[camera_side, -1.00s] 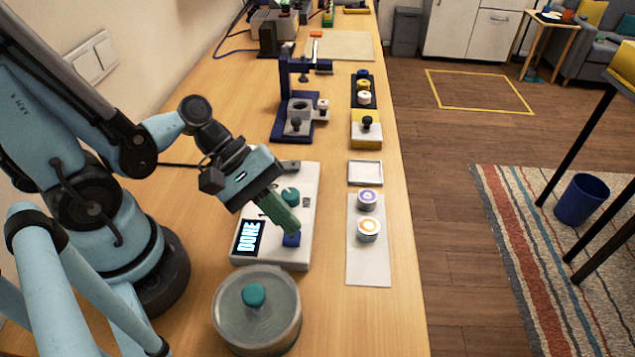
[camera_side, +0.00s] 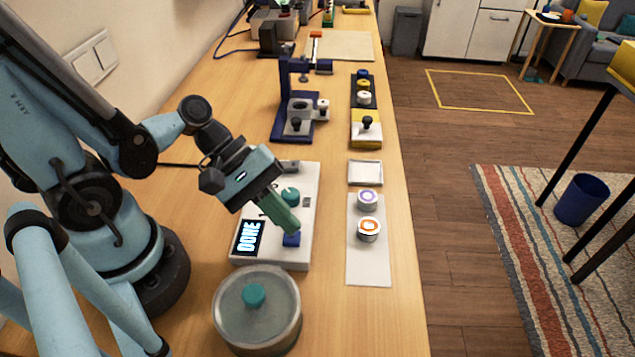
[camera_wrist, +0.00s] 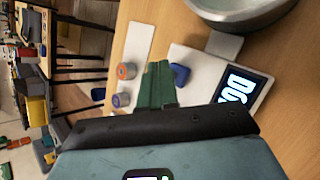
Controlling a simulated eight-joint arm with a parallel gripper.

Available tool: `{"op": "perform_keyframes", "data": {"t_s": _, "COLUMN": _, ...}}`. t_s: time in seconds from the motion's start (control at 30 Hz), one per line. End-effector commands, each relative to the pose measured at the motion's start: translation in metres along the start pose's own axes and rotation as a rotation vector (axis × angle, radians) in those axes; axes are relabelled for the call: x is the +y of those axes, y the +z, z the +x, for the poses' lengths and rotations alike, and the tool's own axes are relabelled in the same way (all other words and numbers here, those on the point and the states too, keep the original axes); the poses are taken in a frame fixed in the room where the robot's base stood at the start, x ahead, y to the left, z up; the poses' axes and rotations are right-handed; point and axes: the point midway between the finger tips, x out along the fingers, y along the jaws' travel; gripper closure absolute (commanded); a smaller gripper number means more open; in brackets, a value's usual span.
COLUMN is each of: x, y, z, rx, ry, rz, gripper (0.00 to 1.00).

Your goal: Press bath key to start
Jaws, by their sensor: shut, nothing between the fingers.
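A white control box (camera_side: 306,215) sits on the bench with a teal knob (camera_side: 290,194) and a blue key (camera_side: 291,240) near its front edge. Its dark screen (camera_side: 248,237) reads DONE in bright letters; part of the screen also shows in the wrist view (camera_wrist: 240,88). My gripper (camera_side: 290,228) has green fingers, shut and empty, pointing down close by the blue key. In the wrist view the fingertips (camera_wrist: 158,72) are beside the blue key (camera_wrist: 180,74). I cannot tell whether they touch it.
A round lidded bath (camera_side: 272,318) with a teal lid knob stands in front of the box. Two small round tins (camera_side: 368,229) stand on a white strip (camera_side: 368,268) to the right, by a small white tray (camera_side: 365,172). A blue stand (camera_side: 284,90) is behind.

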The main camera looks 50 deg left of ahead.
Motion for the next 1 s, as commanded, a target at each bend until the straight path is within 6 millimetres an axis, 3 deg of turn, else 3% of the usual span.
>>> {"op": "perform_keyframes", "data": {"t_s": 1.0, "x": -0.0033, "y": -0.0035, "z": 0.0047, "rx": 0.0, "ry": 0.0, "rz": 0.0, "gripper": 1.0}}
